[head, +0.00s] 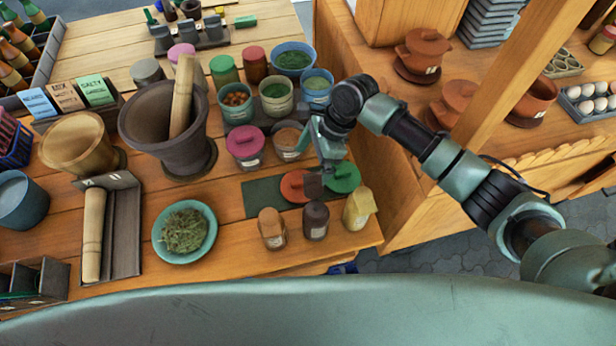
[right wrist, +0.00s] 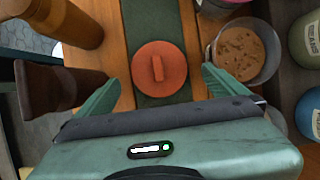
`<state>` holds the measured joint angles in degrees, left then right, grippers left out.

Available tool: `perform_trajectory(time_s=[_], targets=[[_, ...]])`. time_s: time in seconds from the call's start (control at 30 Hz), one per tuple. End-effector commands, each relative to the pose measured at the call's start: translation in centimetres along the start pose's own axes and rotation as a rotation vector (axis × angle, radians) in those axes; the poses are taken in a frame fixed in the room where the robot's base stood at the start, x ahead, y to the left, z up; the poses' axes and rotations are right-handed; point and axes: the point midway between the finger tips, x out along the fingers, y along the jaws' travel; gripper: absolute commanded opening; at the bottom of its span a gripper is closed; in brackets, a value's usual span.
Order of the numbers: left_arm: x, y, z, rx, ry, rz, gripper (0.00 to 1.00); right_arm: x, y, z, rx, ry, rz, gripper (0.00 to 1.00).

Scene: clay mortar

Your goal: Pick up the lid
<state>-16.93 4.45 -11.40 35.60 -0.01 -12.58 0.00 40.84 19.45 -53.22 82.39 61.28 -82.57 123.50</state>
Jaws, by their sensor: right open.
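An orange-red round lid (head: 294,187) with a bar handle lies on a dark green mat (head: 262,198) at the front right of the wooden table. A green lid (head: 344,178) lies at the mat's right end. In the right wrist view, the red lid (right wrist: 158,72) lies ahead of and between the spread fingers of this open, empty gripper (right wrist: 160,85). It does not appear to touch the lid. My left gripper is not in view.
Several small jars, one dark brown (head: 316,222), stand in front of the mat. A pink-lidded pot (head: 245,146) and a cup with brown contents (head: 288,140) stand behind it. A large mortar (head: 150,120) with a pestle and a plate of herbs (head: 212,246) are left.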

Motion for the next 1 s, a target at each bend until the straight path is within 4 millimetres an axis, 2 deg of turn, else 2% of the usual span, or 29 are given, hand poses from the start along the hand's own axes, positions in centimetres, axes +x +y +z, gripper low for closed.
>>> perform_trajectory(time_s=[0.23, 0.53, 0.67, 0.87, 1.0], targets=[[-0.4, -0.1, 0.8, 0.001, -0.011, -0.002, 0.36, 2.8, 0.3, -0.1, 0.002, 0.003, 0.010, 1.00], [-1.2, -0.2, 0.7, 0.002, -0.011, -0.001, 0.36, 6.9, 0.5, -0.3, 0.001, 0.002, 0.007, 1.00], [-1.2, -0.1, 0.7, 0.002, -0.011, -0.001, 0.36, 7.7, 0.4, -0.3, 0.001, 0.001, 0.005, 1.00], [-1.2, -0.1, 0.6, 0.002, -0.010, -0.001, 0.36, 7.7, 0.4, -0.4, 0.001, 0.001, 0.005, 1.00], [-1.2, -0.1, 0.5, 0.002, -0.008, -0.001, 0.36, 7.7, 0.4, -0.4, 0.001, 0.001, 0.005, 0.61]])
